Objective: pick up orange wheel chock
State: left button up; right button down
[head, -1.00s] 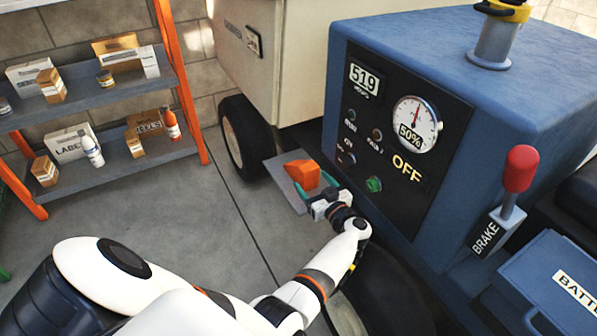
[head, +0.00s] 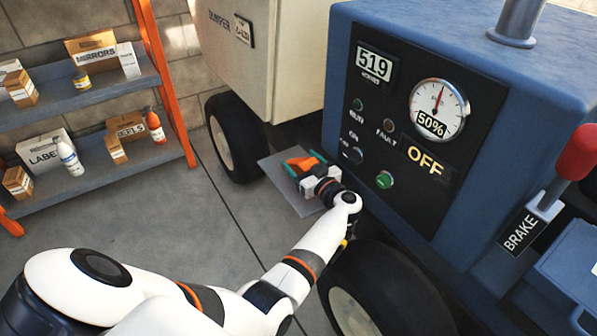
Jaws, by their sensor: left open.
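The orange wheel chock (head: 299,163) sits on a flat grey plate (head: 275,172) in the middle of the head view, near the dumper's black tyre. My left gripper (head: 304,165) is at the chock, with its green-tipped fingers apart, one to each side of the orange. The gripper body hides the near part of the chock. I cannot tell whether the fingers touch it. My right gripper is out of view.
A blue machine with a control panel (head: 409,120) stands close on the right, with a red brake lever (head: 577,152). The dumper's wheel (head: 235,138) is behind the plate. Shelves with boxes and bottles (head: 95,173) stand at left. The floor between is clear.

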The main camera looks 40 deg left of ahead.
pick_arm(q)
jog(key=shift+d, duration=0.1)
jog(key=c, duration=1.1)
jog(key=shift+r, duration=0.1)
jog(key=shift+c, duration=1.3)
jog(key=shift+r, duration=0.1)
